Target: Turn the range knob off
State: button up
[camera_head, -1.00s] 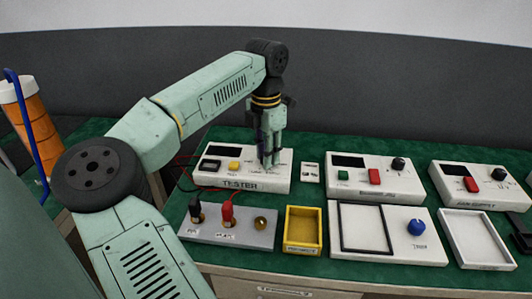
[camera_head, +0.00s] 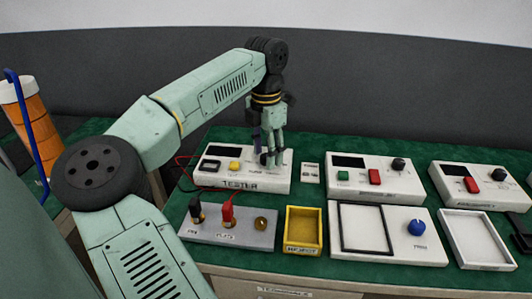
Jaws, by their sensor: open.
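The white tester box (camera_head: 225,181), labelled TESTER, stands at the back left of the green bench. It has a dark display, a yellow button (camera_head: 234,166) and a black-framed part at its left end. My gripper (camera_head: 271,162) points straight down over the right part of the tester, its fingers open and very low at the top face. The range knob is not clearly seen; the fingers cover that part of the panel. A dark shape sits between and beside the fingertips, and I cannot tell whether it is the knob or finger pads.
In front of the tester is a grey plate (camera_head: 212,238) with black and red plugs and a brass post. A yellow tray (camera_head: 303,248) lies right of it. Units with red buttons and dark knobs (camera_head: 376,193) stand to the right. A blue knob (camera_head: 417,227) is on the front panel.

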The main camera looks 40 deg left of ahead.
notch_tip(320, 180, up, 7)
jog(key=shift+f, duration=0.1)
jog(key=shift+s, duration=0.1)
dwell(0.6)
